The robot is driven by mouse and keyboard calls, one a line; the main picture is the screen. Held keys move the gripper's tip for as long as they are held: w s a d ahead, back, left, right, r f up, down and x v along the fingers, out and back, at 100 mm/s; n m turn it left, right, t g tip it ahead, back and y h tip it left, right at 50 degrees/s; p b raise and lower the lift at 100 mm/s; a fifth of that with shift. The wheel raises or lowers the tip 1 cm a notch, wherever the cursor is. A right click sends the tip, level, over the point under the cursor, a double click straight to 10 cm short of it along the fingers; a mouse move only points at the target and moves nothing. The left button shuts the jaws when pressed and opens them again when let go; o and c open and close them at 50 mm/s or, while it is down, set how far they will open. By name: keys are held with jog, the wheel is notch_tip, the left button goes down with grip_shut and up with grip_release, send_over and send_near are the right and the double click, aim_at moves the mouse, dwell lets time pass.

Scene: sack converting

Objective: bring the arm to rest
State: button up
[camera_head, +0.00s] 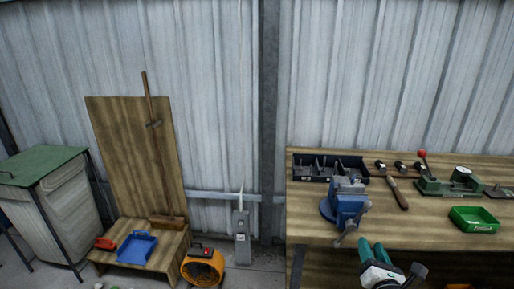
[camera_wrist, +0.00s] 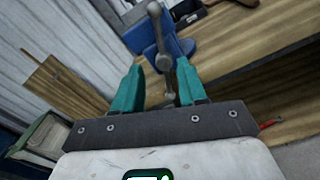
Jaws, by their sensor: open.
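My gripper (camera_head: 371,244) is at the lower right of the head view, in front of the workbench's front edge. Its two teal fingers stand apart with nothing held between them. In the wrist view my gripper (camera_wrist: 159,66) also shows open, its fingers on either side of the grey vise handle (camera_wrist: 166,48) in the picture. I cannot tell how far the handle is from the fingers. The blue vise (camera_head: 347,203) is on the bench just beyond my gripper.
The wooden workbench (camera_head: 305,222) carries a black divided bin (camera_head: 325,167), several hand tools, a green press (camera_head: 452,184) and a green tray (camera_head: 474,220). At left are a low wooden platform with a blue dustpan (camera_head: 137,248), an orange blower (camera_head: 203,268) and a green-topped bin (camera_head: 42,163).

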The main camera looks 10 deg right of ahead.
jog(key=s+a+f+m+g, duration=0.3)
jog(key=s+f+m+g, duration=0.7)
jog(key=s+m, duration=0.65)
jog(key=s+a+f+m+g+y, duration=0.1)
jog(key=s+a+m+g, duration=0.1)
jog(key=s+m, duration=0.2)
jog(key=s+a+f+m+g+y, duration=0.2)
jog(key=s+a+m, duration=0.1)
jog(key=s, duration=0.5)
jog(key=s+a+f+m+g+y, duration=0.1)
jog(key=s+a+m+g, duration=0.1)
jog(key=s+m, duration=0.3)
jog(key=shift+s+a+f+y, duration=0.25)
jog(key=shift+s+a+y, duration=0.15)
jog(key=shift+s, duration=0.4)
jog(key=shift+m, duration=0.25)
